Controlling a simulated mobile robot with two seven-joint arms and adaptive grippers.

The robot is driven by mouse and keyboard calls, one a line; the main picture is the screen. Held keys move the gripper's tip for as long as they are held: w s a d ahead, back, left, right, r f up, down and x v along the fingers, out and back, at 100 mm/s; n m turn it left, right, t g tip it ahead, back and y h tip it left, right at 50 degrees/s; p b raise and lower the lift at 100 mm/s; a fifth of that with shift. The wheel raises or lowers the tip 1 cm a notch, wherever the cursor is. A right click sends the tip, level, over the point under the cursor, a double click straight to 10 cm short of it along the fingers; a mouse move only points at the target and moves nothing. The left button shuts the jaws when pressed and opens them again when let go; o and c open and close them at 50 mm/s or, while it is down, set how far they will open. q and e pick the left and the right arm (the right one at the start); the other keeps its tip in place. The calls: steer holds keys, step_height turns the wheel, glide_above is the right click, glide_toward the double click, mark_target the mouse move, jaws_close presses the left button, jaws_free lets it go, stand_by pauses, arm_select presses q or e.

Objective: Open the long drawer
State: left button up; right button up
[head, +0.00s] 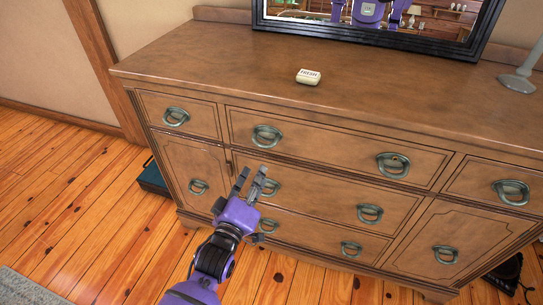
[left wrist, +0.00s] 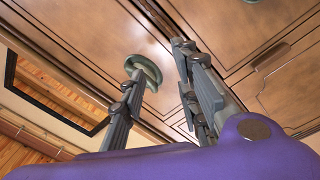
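A brown wooden dresser has a wide top middle drawer (head: 325,150) with two ring handles, left (head: 267,136) and right (head: 393,165). Two more wide drawers lie below it. All look shut. My left gripper (head: 253,175) is open, its fingers pointing up toward the dresser front, below the top drawer's left handle. It partly covers the middle drawer's left handle (head: 271,188). In the left wrist view, a green-grey handle (left wrist: 146,67) shows by one fingertip of the open gripper (left wrist: 158,62); I cannot tell whether they touch. My right gripper is not in view.
A teal box (head: 152,178) sits on the floor at the dresser's left. The wooden floor in front is clear.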

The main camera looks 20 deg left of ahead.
mark_target(263, 144)
arm_select(q)
steer(key=w+r+n, duration=0.1)
steer(key=w+n, duration=0.1)
steer(key=w+r+n+t, duration=0.1)
steer(key=w+r+n, duration=0.1)
steer(key=w, duration=0.1)
steer(key=w+r+n, duration=0.2)
steer(key=w, duration=0.1)
steer(key=shift+w+a+n+t, duration=0.1)
steer(key=shift+a+n+t, duration=0.1)
steer(key=shift+n+t, duration=0.2)
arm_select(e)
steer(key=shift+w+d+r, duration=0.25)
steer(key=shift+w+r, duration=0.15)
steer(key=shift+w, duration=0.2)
arm_select(q)
jaws_close()
